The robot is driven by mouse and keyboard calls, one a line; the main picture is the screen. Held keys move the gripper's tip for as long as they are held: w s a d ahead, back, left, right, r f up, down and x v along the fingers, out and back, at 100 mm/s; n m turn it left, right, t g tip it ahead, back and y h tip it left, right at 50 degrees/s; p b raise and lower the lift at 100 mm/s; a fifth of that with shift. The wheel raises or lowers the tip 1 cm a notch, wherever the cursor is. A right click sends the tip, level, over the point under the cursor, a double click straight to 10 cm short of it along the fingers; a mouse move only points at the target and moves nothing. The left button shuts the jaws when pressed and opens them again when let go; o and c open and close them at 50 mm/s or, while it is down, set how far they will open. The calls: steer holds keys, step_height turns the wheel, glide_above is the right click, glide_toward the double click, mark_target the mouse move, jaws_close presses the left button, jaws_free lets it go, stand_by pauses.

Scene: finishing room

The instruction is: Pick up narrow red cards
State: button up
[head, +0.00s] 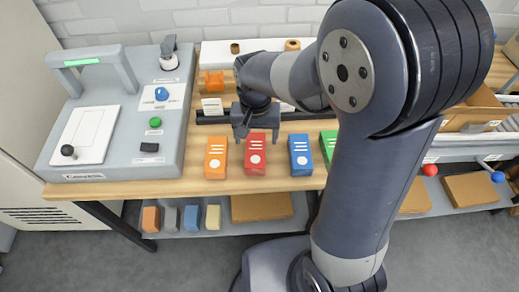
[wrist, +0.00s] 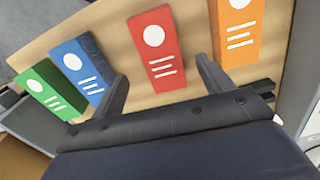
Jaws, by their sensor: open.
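The red card box (head: 258,160), a narrow upright-looking block with a white dot and white lines, stands on the wooden table near its front edge. It also shows in the wrist view (wrist: 155,50), between my fingers in the picture. My gripper (head: 256,130) is open and empty above and just behind the red box in the head view. In the wrist view, my gripper (wrist: 162,72) has one finger on each side of the red box's outline. I cannot tell how high the fingertips are above it.
An orange box (head: 215,158) stands left of the red one, with a blue box (head: 300,155) and a green box (head: 328,147) to its right. A grey machine (head: 110,166) fills the table's left end. A dark rail (head: 212,117) lies behind the boxes.

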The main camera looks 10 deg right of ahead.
mark_target(256, 149)
steer(key=shift+w+f, duration=0.1)
steer(key=shift+f, duration=3.35)
steer(key=shift+c, duration=0.2)
steer(key=c, duration=1.1)
steer(key=shift+r, duration=0.1)
steer(key=shift+c, duration=0.2)
